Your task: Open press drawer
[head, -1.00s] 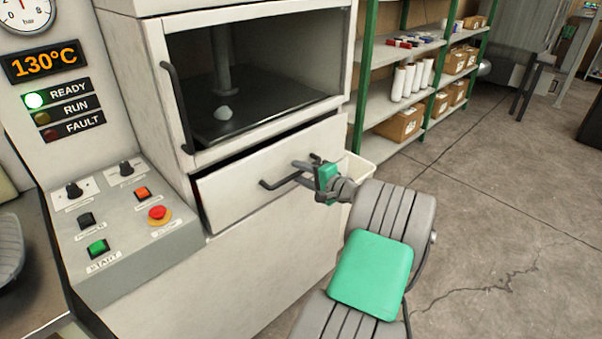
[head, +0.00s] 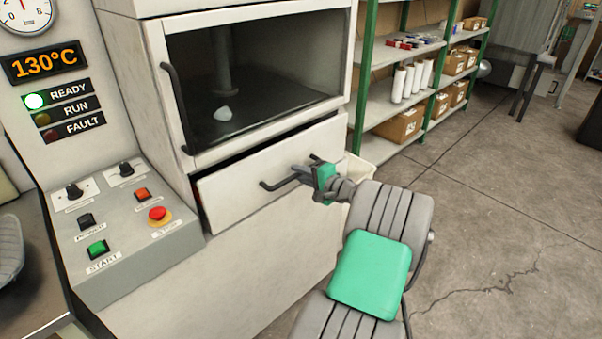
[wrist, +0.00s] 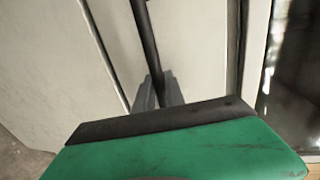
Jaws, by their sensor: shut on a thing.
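The press drawer (head: 240,193) is a pale front panel below the press chamber. It stands slightly out, with a dark gap along its top edge. Its dark bar handle (head: 281,183) runs across the front and also shows in the wrist view (wrist: 146,42). My gripper (head: 304,174) is at the right part of the handle, with its fingers shut on the bar. In the wrist view the grey fingertips (wrist: 157,92) are at the bar, partly hidden behind my green and black gripper body.
Above the drawer is the press chamber (head: 255,85) with a small pale lump (head: 222,113) inside and a vertical door handle (head: 176,105). The control panel (head: 125,235) is at left. Open floor (head: 500,200) lies at right.

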